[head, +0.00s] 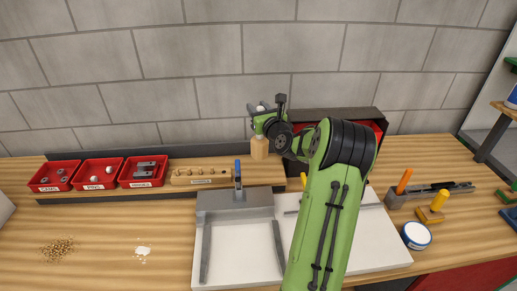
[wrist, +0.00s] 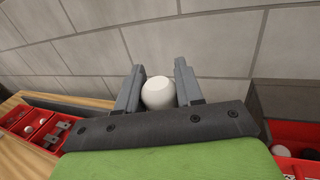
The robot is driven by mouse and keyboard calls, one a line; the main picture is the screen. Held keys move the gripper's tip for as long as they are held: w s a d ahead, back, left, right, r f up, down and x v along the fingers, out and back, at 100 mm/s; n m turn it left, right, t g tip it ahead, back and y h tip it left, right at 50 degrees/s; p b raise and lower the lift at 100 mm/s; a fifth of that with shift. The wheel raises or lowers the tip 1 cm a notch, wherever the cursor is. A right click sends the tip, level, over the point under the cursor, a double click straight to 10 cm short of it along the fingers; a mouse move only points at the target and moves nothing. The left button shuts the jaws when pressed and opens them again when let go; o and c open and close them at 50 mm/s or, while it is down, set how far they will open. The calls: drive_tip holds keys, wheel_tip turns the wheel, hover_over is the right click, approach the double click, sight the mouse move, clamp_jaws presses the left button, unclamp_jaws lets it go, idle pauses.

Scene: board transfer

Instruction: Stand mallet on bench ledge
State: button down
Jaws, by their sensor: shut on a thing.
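My gripper (head: 262,115) is above the back of the wooden bench ledge (head: 262,172), left of the dark shelf box. In the wrist view my gripper (wrist: 158,88) has its two grey fingers on either side of a pale rounded end of the mallet (wrist: 158,93). In the head view the mallet's wooden block head (head: 259,149) hangs below the gripper, looking upright. Its lower edge is near the rear of the ledge; I cannot tell whether it touches. The handle is mostly hidden by the gripper.
Red bins (head: 97,174) and a wooden block with holes (head: 201,176) occupy the ledge's left part. A dark shelf box (head: 340,113) with red inside stands to the right.

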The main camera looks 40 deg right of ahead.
wheel_tip(320, 180, down, 8)
drive_tip(key=shift+r+b, duration=0.25)
drive_tip(key=shift+b, duration=0.7)
drive_tip(key=c, duration=0.7)
unclamp_jaws()
drive_tip(key=shift+s, duration=0.1)
